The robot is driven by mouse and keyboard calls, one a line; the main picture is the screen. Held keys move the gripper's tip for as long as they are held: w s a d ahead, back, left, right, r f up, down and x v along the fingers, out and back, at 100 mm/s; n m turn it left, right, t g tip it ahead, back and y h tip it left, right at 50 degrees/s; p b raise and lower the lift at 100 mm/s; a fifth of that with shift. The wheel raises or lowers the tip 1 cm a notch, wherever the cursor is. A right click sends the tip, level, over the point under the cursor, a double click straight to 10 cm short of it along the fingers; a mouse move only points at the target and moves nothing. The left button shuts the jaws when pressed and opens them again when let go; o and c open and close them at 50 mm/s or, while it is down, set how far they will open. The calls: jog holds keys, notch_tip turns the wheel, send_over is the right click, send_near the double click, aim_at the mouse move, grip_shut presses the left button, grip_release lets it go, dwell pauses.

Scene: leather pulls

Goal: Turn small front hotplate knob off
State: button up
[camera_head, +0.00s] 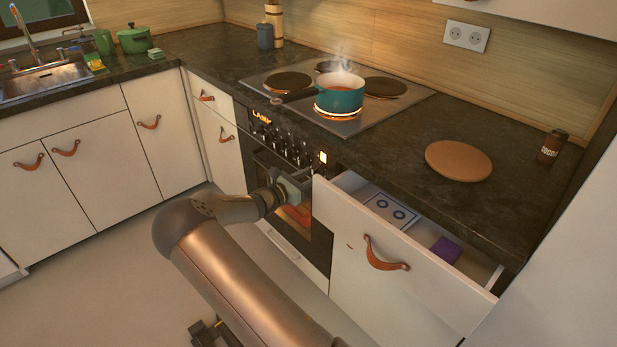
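The oven's black control panel (284,139) has a row of several small knobs and a lit orange display at its left. I cannot tell which knob is the small front one or how any is turned. The front hotplate (337,114) glows orange under a teal pot (340,93) with steam rising. My gripper (292,187) is in front of the oven, below the right part of the panel. Its fingers are too small and hidden to show whether they are open or touching anything.
An open drawer (385,262) juts out right of the oven, close to my arm. It holds a white card (390,210) and a purple box (446,249). A round brown board (458,160) and a cocoa jar (551,146) stand on the counter. Floor to the left is clear.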

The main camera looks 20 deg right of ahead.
jog(key=shift+a, duration=0.1)
jog(key=v, duration=1.7)
jog(key=shift+s, duration=0.15)
